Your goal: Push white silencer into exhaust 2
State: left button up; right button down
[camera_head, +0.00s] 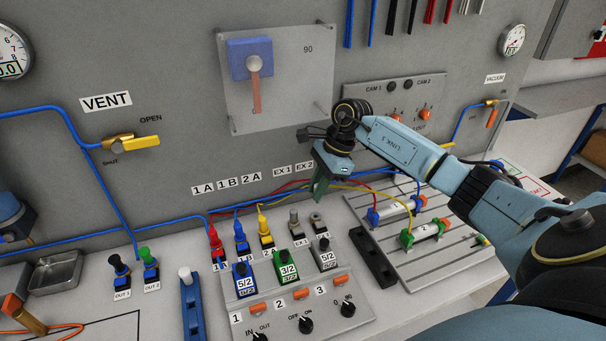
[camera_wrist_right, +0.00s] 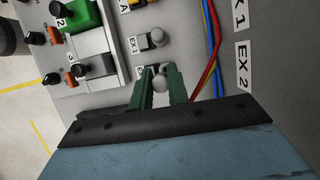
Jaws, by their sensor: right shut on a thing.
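My right gripper (camera_head: 320,190) reaches in from the right, its green fingers pointing down above the EX 2 port (camera_head: 317,222). In the wrist view the fingers (camera_wrist_right: 162,92) are shut on a small, pale, rounded piece, apparently the white silencer (camera_wrist_right: 161,84). It is close to the EX 2 fitting (camera_wrist_right: 153,71); I cannot tell whether they touch. A grey silencer-like piece (camera_head: 294,218) stands upright at EX 1, and it also shows in the wrist view (camera_wrist_right: 157,38). My left gripper is not in view.
Red, blue and yellow plugs (camera_head: 265,232) with hoses stand left of EX 1. Valve blocks (camera_head: 290,263) with orange switches lie in front. A blue rack (camera_head: 193,310) holds a white-topped piece. The grey panel rises behind.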

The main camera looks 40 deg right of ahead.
jog(key=shift+w, duration=0.2)
jog(key=shift+f, duration=0.2)
jog(key=shift+f+b, duration=0.3)
jog(key=shift+b, duration=0.05)
notch_tip(320, 180, down, 2)
jog(key=shift+f+b, duration=0.15)
jog(key=shift+b, duration=0.45)
jog(key=shift+f, duration=0.55)
pick_arm(q)
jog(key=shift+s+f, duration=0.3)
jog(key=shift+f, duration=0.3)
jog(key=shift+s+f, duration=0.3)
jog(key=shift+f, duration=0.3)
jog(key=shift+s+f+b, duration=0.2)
jog(key=shift+b, duration=0.25)
pick_arm(e)
jog(key=shift+r, duration=0.1)
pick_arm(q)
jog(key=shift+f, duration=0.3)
